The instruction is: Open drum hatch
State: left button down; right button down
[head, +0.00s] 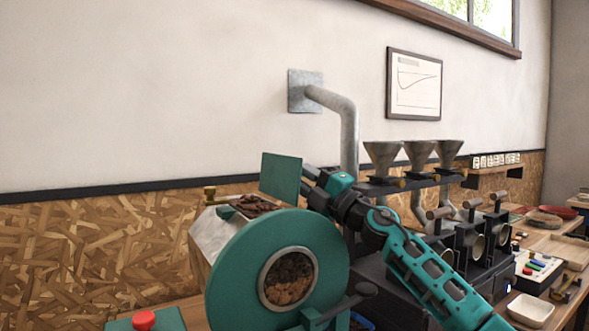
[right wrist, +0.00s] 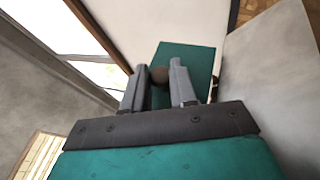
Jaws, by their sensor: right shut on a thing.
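The green drum hatch (head: 281,178) is a flat plate standing raised and roughly upright above the roaster, with dark brown beans (head: 257,204) exposed below it. My right gripper (head: 309,172) reaches it from the right. In the right wrist view, the gripper (right wrist: 160,85) is shut on a round brown knob (right wrist: 159,74), and the green hatch plate (right wrist: 197,63) lies just beyond the fingers. The roaster's round green front (head: 236,268) has a window (head: 288,279) showing brown beans. My left gripper is not in view.
A pale metal pipe (head: 349,145) rises behind my right arm to the wall. Several funnels (head: 420,153) and small cylinders stand to the right. A red button (head: 144,320) is at front left. A white dish (head: 530,309) sits on the table at right.

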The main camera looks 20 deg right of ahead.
jog(key=shift+d+f+m+t, duration=0.15)
jog(key=shift+m+t, duration=0.15)
jog(key=shift+m, duration=0.3)
jog(key=shift+h, duration=0.3)
jog(key=c, duration=0.9)
grip_release()
jog(key=shift+c, duration=0.2)
notch_tip(320, 180, up, 20)
jog(key=p, duration=0.5)
